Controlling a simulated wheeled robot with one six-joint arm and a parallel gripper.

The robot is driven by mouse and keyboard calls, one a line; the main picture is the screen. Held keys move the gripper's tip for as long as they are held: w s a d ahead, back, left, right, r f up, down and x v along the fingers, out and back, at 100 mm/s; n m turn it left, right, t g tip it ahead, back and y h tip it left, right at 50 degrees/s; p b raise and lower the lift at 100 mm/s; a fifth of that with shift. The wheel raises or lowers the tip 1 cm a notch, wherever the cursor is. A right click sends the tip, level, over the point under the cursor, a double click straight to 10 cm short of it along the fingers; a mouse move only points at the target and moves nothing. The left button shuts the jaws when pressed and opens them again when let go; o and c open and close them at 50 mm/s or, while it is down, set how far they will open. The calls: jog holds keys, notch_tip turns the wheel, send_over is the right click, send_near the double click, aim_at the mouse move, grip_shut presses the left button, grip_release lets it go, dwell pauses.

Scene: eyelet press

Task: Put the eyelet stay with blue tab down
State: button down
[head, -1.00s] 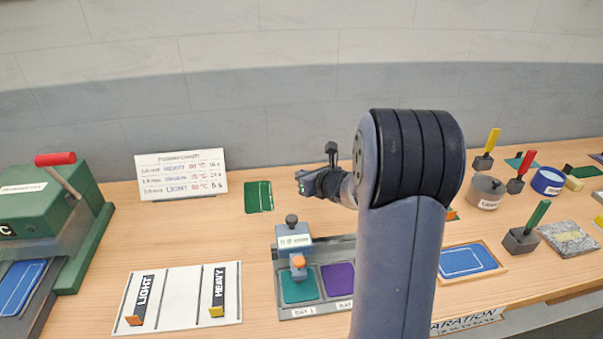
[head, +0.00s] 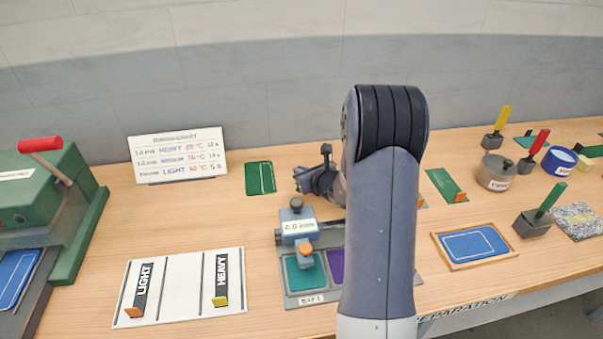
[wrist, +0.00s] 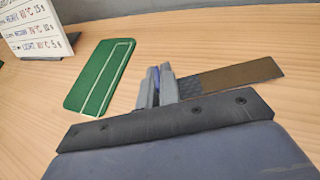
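In the wrist view, my gripper (wrist: 157,88) appears shut on the blue tab (wrist: 153,78) of the eyelet stay, which shows between the fingers. A flat dark-brown strip (wrist: 235,77), seemingly the stay's body, extends to the right from the fingers. Whether it touches the table is unclear. In the head view, my gripper (head: 316,180) is left of my arm's upright link and behind the two-bay fixture; the stay cannot be made out there. A green mat (head: 260,178) with white outline lies left of my gripper; it also shows in the wrist view (wrist: 101,75).
A white board (head: 180,268) holds the LIGHT stay with an orange tab and the HEAVY stay with a yellow tab; its middle strip is bare. The fixture (head: 302,300) stands before my gripper. A chart card (head: 178,155) and green press (head: 45,200) are left.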

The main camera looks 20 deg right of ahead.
jog(key=shift+f, duration=0.25)
jog(key=shift+f, duration=0.15)
jog(key=c, duration=1.6)
grip_release()
jog(key=shift+c, duration=0.2)
